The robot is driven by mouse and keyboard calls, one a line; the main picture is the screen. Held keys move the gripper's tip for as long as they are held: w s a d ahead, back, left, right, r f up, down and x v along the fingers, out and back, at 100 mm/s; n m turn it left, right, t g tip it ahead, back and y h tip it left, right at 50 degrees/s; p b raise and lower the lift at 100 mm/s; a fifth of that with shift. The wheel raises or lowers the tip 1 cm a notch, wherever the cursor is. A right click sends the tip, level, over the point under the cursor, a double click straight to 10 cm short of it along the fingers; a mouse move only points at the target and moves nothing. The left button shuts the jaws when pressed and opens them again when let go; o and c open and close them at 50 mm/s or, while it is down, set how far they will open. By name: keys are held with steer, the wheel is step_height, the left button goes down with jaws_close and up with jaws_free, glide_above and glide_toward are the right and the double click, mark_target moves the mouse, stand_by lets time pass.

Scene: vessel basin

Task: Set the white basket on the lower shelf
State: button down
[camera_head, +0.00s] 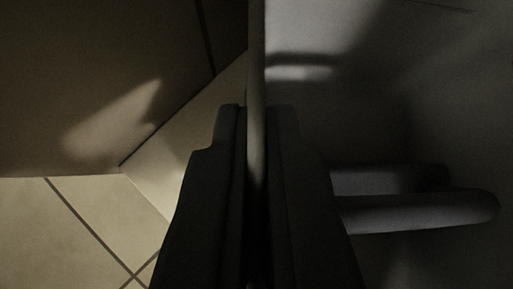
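The white basket (340,110) fills the right half of the view and looks grey in shadow. Its thin pale rim (256,60) runs down from the top edge between the two dark fingers of my gripper (256,112). The fingers are closed against the rim, one on each side, with no clear gap. A rounded bar (420,212), perhaps part of the basket, sticks out to the right of the right finger. The rest of the basket is cut off or dark. I cannot make out the lower shelf.
A brown panel (90,90) with a light patch stands at the upper left. A pale tiled floor (75,240) with dark joints shows at the lower left. A pale strip rises along the panel's lower edge. The right side is too dark to judge free room.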

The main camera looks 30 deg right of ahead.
steer(key=shift+f, duration=0.25)
steer(key=c, duration=1.6)
jaws_free()
steer(key=shift+o, duration=0.2)
steer(key=v, duration=1.7)
steer(key=shift+r, duration=0.15)
steer(key=shift+s, duration=0.25)
